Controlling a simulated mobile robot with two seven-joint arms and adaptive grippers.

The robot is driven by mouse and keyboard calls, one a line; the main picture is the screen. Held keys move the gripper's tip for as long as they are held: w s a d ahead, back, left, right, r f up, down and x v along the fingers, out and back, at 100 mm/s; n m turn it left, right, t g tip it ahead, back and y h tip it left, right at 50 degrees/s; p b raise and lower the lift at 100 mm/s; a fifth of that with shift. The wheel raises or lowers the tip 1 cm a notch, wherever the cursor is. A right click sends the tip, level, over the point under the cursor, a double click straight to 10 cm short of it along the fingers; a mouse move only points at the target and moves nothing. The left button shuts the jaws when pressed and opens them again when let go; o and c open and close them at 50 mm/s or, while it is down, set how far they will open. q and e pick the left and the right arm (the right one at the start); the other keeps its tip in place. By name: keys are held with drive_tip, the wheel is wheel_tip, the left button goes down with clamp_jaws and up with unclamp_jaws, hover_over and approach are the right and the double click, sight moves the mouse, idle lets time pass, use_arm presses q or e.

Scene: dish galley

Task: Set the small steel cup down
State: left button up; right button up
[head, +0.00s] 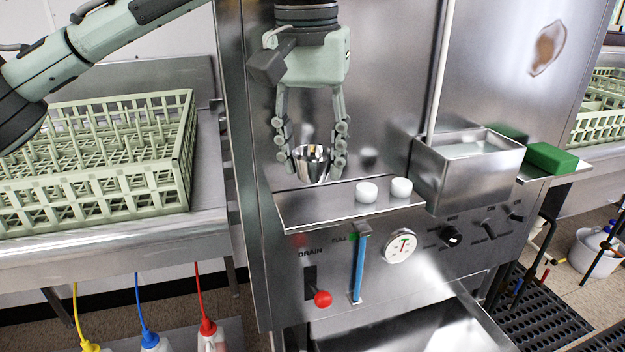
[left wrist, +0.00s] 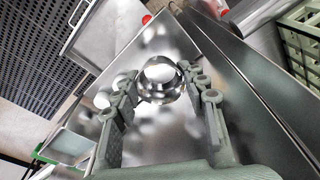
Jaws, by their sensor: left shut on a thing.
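The small steel cup (head: 310,166) is held upright between the fingers of my left gripper (head: 312,158) in the head view. It is at the left part of a narrow steel shelf (head: 325,207) on the machine front. I cannot tell whether its base touches the shelf. In the left wrist view the cup (left wrist: 159,79) sits between the fingertips of the left gripper (left wrist: 162,85), its round rim showing. My right gripper is not in view.
Two white round pieces (head: 367,192) (head: 401,187) stand on the shelf right of the cup. A steel box (head: 468,165) and a green block (head: 551,157) are further right. A green dish rack (head: 183,165) is on the left counter. Gauge (head: 399,246) and knobs lie below.

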sight(312, 183)
use_arm(q)
drive_tip(key=shift+f, duration=2.05)
drive_tip(key=shift+f, duration=0.1)
drive_tip(key=o, duration=0.9)
drive_tip(key=shift+o, duration=0.2)
wheel_tip(312, 183, up, 12)
drive_tip(key=s, duration=0.1)
drive_tip(key=shift+s+a, duration=0.15)
drive_tip(key=shift+a, duration=0.1)
